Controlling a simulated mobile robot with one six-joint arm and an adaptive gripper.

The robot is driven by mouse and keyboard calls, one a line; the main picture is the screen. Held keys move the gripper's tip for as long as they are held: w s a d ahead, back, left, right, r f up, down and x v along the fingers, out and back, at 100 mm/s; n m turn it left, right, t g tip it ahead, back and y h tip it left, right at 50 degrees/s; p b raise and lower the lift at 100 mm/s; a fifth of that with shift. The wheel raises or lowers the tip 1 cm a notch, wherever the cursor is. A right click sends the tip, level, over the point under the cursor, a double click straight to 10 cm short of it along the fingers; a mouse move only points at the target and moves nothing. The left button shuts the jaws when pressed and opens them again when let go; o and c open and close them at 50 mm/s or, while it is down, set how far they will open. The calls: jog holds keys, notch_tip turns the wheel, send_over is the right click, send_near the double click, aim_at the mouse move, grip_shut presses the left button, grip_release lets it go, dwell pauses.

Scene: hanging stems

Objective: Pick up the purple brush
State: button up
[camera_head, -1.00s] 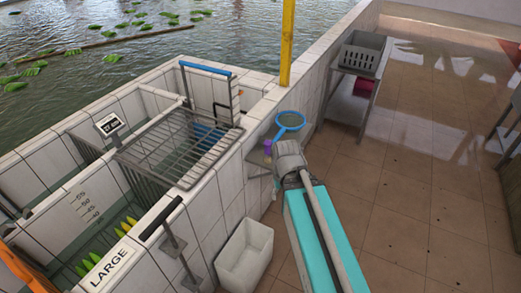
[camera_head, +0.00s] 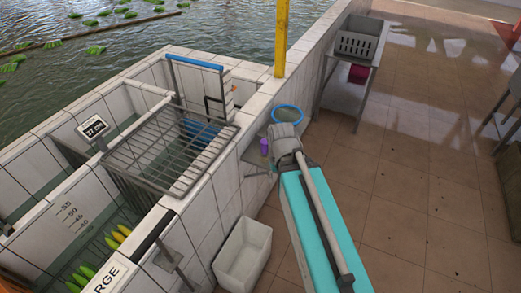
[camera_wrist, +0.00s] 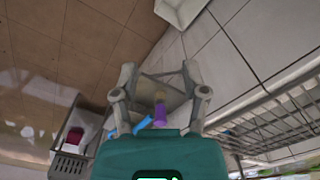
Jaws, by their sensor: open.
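The purple brush (camera_head: 264,146) stands by the white tiled wall, just left of my arm's end in the head view. In the wrist view it shows as a small purple shape (camera_wrist: 160,115) with a tan end, low in the middle between my finger bases. My gripper (camera_wrist: 159,70) is open, its two grey fingers spread apart with nothing held between their tips. In the head view my grey wrist hides the fingers. A blue hoop (camera_head: 288,108), like a net, lies close beside the brush, partly covered by my wrist.
A wire rack (camera_head: 170,150) covers part of the tiled basin on the left. A white bin (camera_head: 243,252) stands on the floor below the wall. A grey crate (camera_head: 358,45) sits on a metal stand at the back. The brown floor to the right is mostly open.

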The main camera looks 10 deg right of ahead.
jog(key=shift+w+d, duration=0.1)
jog(key=shift+d, duration=0.1)
jog(key=shift+o, duration=1.8)
jog(key=shift+w, duration=0.3)
jog(key=n, duration=1.1)
send_over(264, 141)
jog(key=shift+s+d+f+b, duration=0.1)
jog(key=shift+s+f+b, duration=0.05)
jog(key=shift+f+b, duration=0.3)
jog(key=shift+f, duration=0.15)
notch_tip(264, 141, down, 8)
jog(key=b, duration=0.8)
jog(key=shift+f+b, duration=0.15)
jog(key=shift+b, duration=0.15)
